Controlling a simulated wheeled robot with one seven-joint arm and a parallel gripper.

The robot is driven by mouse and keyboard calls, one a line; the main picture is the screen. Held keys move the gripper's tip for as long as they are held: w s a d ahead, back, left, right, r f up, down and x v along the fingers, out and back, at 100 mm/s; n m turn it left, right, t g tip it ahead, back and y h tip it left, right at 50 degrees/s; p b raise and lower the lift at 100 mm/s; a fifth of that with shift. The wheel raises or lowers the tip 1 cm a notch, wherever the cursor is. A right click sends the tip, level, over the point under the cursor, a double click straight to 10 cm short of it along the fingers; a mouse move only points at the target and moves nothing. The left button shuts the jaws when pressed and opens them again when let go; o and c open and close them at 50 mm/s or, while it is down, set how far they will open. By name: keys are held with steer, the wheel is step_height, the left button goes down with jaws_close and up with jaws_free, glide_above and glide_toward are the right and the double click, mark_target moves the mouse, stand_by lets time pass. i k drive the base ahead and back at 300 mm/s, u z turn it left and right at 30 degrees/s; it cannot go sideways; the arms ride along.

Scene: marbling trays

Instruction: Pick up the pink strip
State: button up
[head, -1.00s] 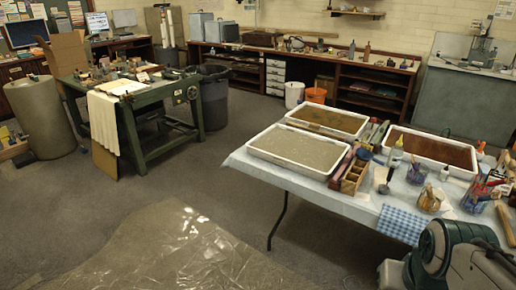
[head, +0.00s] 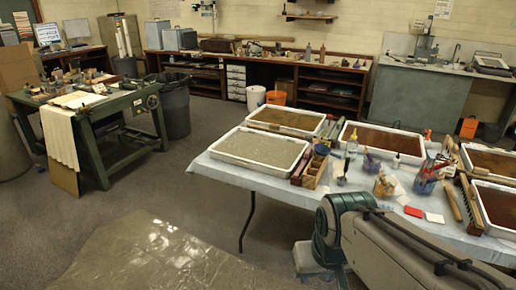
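A long, narrow dusky-pink strip (head: 301,166) lies on the table along the right side of the front-left grey-filled tray (head: 262,165). It looks like the pink strip, but it is small here and I cannot be sure. A wooden compartment box (head: 315,170) stands close to its right. My arm shows at the lower right, in front of the table.
The table (head: 222,182) also holds several brown-filled trays, such as one at the middle (head: 383,139), bottles, brush jars (head: 384,186) and a red card (head: 413,211). A clear plastic sheet (head: 150,255) covers floor at front left. Open floor lies left of the table.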

mark_target(308, 154)
steer(key=u, duration=0.3)
steer(key=i, duration=1.8)
steer(key=z, duration=0.95)
steer(key=i, duration=0.7)
steer(key=z, duration=0.4)
